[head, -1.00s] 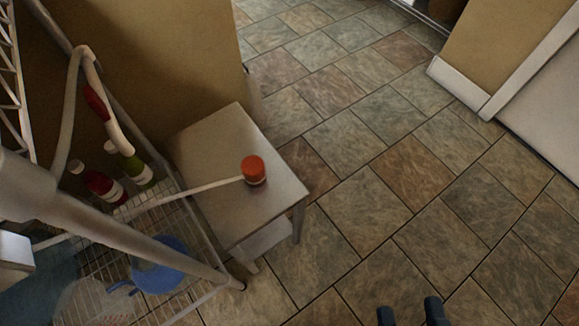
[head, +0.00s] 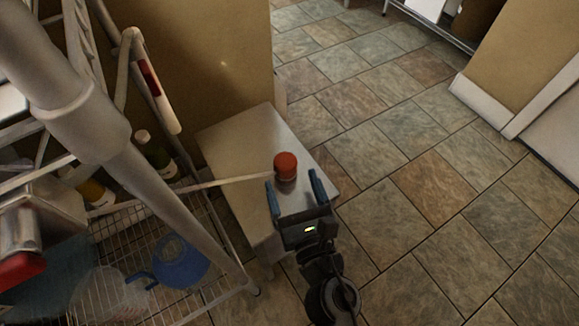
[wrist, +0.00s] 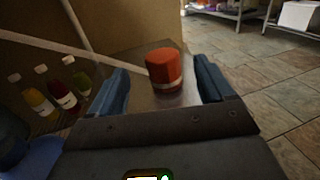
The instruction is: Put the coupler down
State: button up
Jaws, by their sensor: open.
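The coupler, seen as an orange-red cylinder with a pale band near its base (head: 286,166), stands upright on a small grey table (head: 238,142). My gripper (head: 292,181) is open at the near side of the cylinder, its blue fingers pointing towards it. In the wrist view the cylinder (wrist: 164,70) appears in the gap between the two fingers, with space on both sides. No finger visibly touches it. I cannot tell how far it lies between the fingertips.
A wire rack (head: 130,235) on the left holds several bottles, a blue jug (head: 182,262) and a clear container. Its pale rail (head: 225,183) crosses in front of the table in the picture. A tan wall stands behind the table. The tiled floor (head: 430,190) at right is clear.

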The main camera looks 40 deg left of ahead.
aim_at(289, 171)
jog(key=x, duration=0.6)
jog(key=shift+w+a+f, duration=0.15)
jog(key=shift+w+a, duration=0.1)
jog(key=shift+w, duration=0.1)
jog(key=c, duration=1.2)
notch_tip(289, 171, up, 10)
jog(key=p, duration=0.8)
jog(key=shift+c, duration=0.3)
